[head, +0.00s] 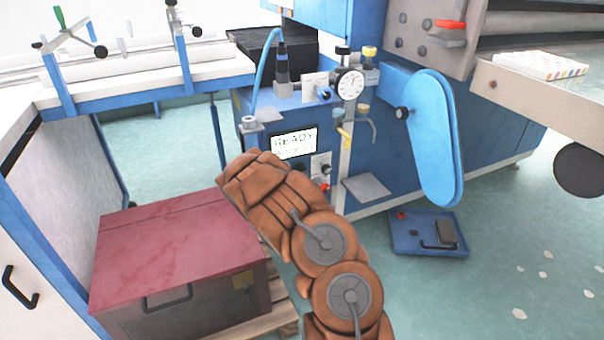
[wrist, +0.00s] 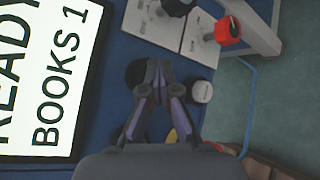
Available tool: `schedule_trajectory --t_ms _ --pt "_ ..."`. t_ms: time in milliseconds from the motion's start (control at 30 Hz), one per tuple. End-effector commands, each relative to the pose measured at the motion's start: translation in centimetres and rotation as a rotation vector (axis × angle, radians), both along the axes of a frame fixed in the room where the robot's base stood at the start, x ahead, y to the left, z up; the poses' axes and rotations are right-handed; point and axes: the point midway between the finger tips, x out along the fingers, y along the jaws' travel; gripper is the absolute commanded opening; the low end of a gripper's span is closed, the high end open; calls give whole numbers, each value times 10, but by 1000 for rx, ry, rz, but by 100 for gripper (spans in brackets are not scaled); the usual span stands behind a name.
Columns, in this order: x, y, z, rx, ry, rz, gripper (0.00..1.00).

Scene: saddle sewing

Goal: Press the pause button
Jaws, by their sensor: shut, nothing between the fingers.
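The blue machine panel carries a lit display (head: 294,143) reading "READY"; part of the display (wrist: 50,75) fills the left of the wrist view. In the wrist view my gripper (wrist: 157,64) is shut and empty, with its tips over the panel beside the display. A dark round button (wrist: 134,74) is partly hidden behind the fingers. A white round button (wrist: 202,91) is just right of them. A yellow and red part shows low, mostly covered by the gripper. No pause label is readable, and I cannot tell whether the tips touch anything. In the head view my brown arm hides the gripper.
A plate with a red knob (wrist: 228,31) sticks out near the buttons; the red knob also shows in the head view (head: 325,187). A dial gauge (head: 349,84) is above. A red-topped box (head: 180,245) stands lower left. Green floor (head: 500,270) is open at right.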

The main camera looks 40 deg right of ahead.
Motion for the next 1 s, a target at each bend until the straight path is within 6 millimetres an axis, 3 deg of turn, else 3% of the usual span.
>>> schedule_trajectory --t_ms 300,667,1000 --pt "-14 5 -1 1 4 0 0" --pt "-15 5 0 0 2 1 0" --pt "-39 14 1 -2 3 1 0"
